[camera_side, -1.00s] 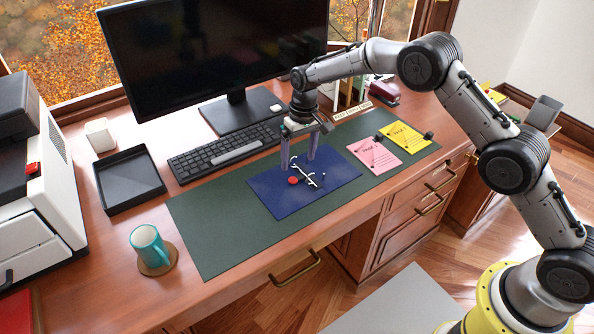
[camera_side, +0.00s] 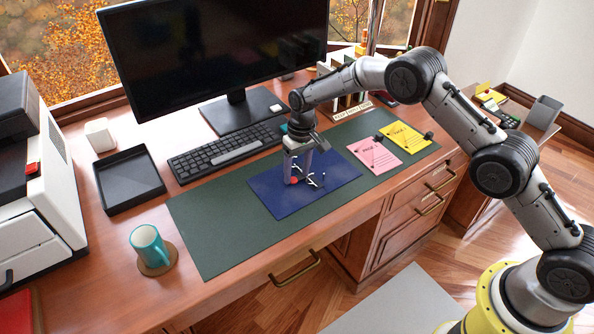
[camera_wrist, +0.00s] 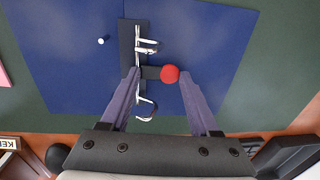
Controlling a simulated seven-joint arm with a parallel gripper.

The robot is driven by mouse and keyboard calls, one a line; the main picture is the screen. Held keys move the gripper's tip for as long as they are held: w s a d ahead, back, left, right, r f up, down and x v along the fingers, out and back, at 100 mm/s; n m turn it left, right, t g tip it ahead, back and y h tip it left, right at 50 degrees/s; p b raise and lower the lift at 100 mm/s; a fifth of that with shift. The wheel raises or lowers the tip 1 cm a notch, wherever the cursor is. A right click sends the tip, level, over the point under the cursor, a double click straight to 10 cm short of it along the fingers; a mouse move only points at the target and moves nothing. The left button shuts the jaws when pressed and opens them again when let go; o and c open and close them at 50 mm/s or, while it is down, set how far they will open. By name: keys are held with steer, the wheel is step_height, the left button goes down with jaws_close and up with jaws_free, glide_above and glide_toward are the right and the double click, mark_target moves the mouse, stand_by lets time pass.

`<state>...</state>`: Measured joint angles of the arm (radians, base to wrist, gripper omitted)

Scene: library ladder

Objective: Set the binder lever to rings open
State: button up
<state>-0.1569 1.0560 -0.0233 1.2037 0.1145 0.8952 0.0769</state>
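The blue binder (camera_side: 268,190) lies open and flat on the green desk mat. Its dark ring mechanism (camera_wrist: 128,40) carries pale metal rings (camera_wrist: 147,46); whether the rings are parted or closed I cannot tell. The lever ends in a red knob (camera_side: 293,181), which sticks out to the right of the mechanism in the wrist view (camera_wrist: 170,74). My gripper (camera_wrist: 160,78) is open, pointing down over the binder. In the wrist view the knob appears between its two purple-grey fingers, nearer the right one. Contact cannot be made out.
Pink (camera_side: 374,154) and yellow (camera_side: 405,138) note sheets with dark knobs lie right of the binder. A keyboard (camera_side: 228,147) and monitor (camera_side: 225,60) stand behind. A black tray (camera_side: 130,180) and teal mug (camera_side: 148,246) are left. The green mat (camera_side: 215,235) is clear in front.

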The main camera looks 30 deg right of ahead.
mark_target(297, 177)
steer(key=c, duration=0.6)
steer(key=shift+a+f+h, duration=0.1)
steer(key=shift+h, duration=0.4)
steer(key=o, duration=1.4)
step_height(297, 177, up, 14)
